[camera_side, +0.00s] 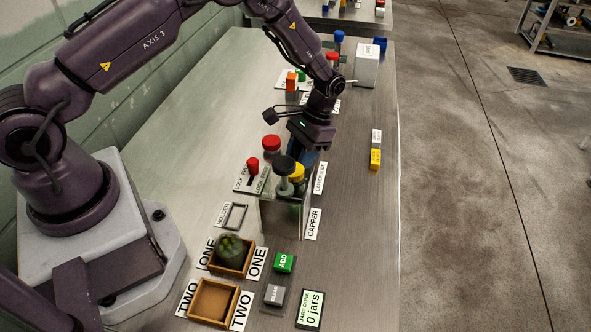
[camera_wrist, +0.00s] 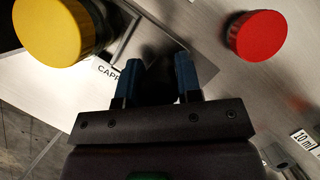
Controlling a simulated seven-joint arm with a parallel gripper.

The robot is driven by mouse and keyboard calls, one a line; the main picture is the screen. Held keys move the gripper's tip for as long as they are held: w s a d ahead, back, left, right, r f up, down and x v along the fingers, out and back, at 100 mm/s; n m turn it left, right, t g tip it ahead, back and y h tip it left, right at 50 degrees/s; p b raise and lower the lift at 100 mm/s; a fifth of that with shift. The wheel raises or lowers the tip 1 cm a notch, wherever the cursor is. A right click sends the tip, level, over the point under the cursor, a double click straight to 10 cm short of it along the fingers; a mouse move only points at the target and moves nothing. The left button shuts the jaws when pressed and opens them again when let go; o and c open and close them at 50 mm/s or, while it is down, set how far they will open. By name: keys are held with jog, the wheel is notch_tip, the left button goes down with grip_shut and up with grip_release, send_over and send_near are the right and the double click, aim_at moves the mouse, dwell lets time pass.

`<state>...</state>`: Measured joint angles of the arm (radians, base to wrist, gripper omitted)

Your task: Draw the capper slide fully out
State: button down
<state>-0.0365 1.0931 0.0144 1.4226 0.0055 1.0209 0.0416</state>
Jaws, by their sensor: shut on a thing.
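The capper (camera_side: 272,216) stands near the middle of the bench in the side view, with a black round top and a yellow knob (camera_side: 296,172). A "CAPPER SLIDE" label (camera_side: 319,178) lies to its right. My gripper (camera_side: 301,155) points down just behind the capper; its fingertips are partly hidden there. In the wrist view, the two blue fingers of my gripper (camera_wrist: 160,72) stand on either side of a dark, shadowed piece, which I take for the capper slide's handle (camera_wrist: 156,66). How far the slide is out cannot be told.
In the wrist view, the yellow knob (camera_wrist: 48,28) is at left and a red knob (camera_wrist: 257,36) at right. A red button (camera_side: 271,143) and a red-topped lever (camera_side: 252,164) stand left of my gripper. The display (camera_side: 311,309) reads "0 jars". The bench's right side is mostly clear.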

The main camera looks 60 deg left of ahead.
jog(key=shift+w+a, duration=1.65)
jog(key=shift+w, duration=0.05)
jog(key=c, duration=0.8)
grip_release()
jog(key=shift+s, duration=0.1)
jog(key=shift+r, duration=0.15)
jog(key=v, duration=1.2)
jog(key=shift+r, duration=0.4)
jog(key=shift+w, duration=0.2)
